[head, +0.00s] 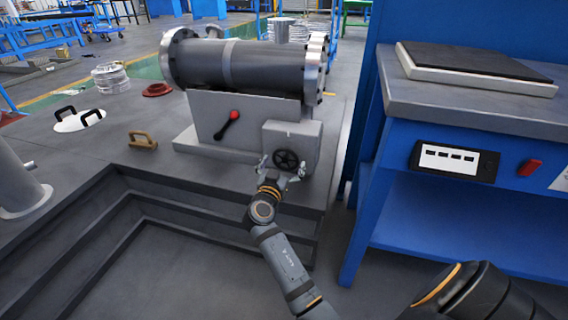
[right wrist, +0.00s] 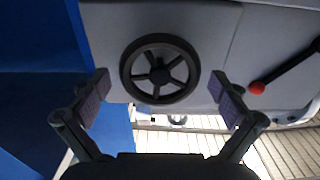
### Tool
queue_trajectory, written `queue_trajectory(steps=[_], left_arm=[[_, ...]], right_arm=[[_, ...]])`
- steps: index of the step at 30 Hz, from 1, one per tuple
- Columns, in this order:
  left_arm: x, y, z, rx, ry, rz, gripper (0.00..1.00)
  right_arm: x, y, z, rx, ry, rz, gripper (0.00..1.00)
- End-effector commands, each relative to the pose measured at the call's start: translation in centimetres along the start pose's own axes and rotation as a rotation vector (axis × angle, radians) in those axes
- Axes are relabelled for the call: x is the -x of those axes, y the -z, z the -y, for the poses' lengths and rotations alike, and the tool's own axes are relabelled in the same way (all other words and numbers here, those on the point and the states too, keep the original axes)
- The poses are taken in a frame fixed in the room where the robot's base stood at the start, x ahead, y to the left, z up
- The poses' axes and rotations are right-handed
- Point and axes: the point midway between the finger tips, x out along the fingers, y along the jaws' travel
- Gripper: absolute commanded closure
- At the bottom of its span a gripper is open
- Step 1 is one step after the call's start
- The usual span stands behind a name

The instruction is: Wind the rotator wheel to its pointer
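The rotator wheel (head: 286,160) is a dark spoked handwheel on the front of a light grey box (head: 308,136) under the flanged shell (head: 245,66). It also shows in the right wrist view (right wrist: 160,75), face on, with several spokes and a hub. My right gripper (head: 281,169) is open just in front of the wheel. In the right wrist view its fingers (right wrist: 159,98) stand wide apart, one on each side of the wheel, with visible gaps to the rim. I cannot make out the pointer clearly. My left gripper is not in view.
A lever with a red knob (head: 234,115) sits on the stand left of the wheel; the knob shows in the right wrist view (right wrist: 257,88). A blue workbench (head: 385,190) stands close on the right. Steps (head: 200,212) lie below, and a brown handle (head: 142,140) is on the platform.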

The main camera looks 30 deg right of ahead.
Motion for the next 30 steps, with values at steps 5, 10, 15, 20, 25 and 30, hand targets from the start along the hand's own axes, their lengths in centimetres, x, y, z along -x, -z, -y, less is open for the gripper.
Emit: queue_trajectory(steps=[5, 10, 15, 20, 25, 30], left_arm=[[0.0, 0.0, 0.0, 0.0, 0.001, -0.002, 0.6], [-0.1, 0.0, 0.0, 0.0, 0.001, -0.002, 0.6], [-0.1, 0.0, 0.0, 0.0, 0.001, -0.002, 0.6], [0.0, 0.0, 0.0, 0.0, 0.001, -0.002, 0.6], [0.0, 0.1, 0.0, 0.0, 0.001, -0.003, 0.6], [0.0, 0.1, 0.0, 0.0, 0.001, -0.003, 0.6]], right_arm=[[0.0, 0.0, 0.0, 0.0, 0.0, 0.0, 0.0], [0.0, 1.0, 0.0, -0.004, -0.001, -0.003, 0.0], [0.0, 4.5, 0.0, -0.007, -0.001, -0.004, 0.0], [0.0, 7.8, 0.0, -0.005, 0.0, -0.002, 0.0], [0.0, 9.7, 0.0, -0.002, 0.0, -0.001, 0.0], [0.0, 10.0, 0.0, 0.0, 0.0, 0.001, 0.0]])
